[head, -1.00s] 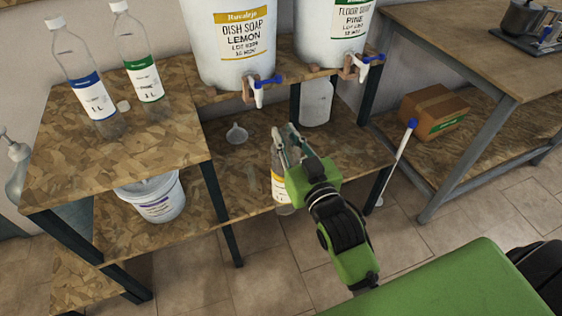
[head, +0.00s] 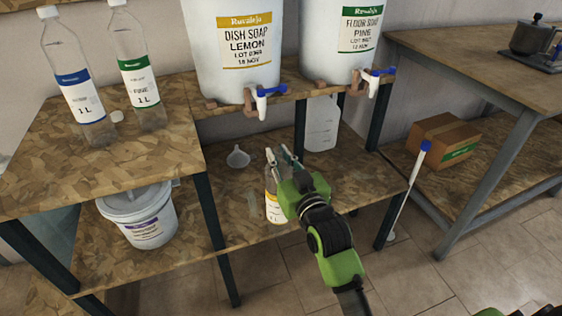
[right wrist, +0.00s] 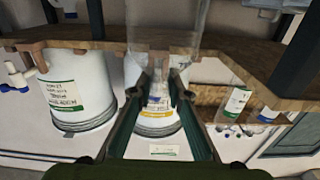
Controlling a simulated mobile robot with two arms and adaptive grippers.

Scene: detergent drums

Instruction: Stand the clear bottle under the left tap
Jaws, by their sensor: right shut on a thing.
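The clear bottle with a white and yellow label (head: 272,205) is upright in my right gripper (head: 279,156), which is shut on its upper part. It is over the front part of the lower shelf (head: 340,180); I cannot tell if its base touches. The left tap (head: 262,98), white with a blue handle, is on the dish soap lemon drum (head: 238,45). The bottle is below this tap, slightly right and apparently nearer me. In the right wrist view, upside down, the bottle's clear body (right wrist: 168,25) extends past my fingers. My left gripper is not in view.
The right tap (head: 376,82) is on the floor soap drum (head: 352,35). A funnel (head: 238,157) and a white jug (head: 322,128) are on the lower shelf. Two other clear bottles (head: 80,100) (head: 140,85) stand at left, above a white bucket (head: 145,218). A blue-topped pole (head: 408,190) stands right.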

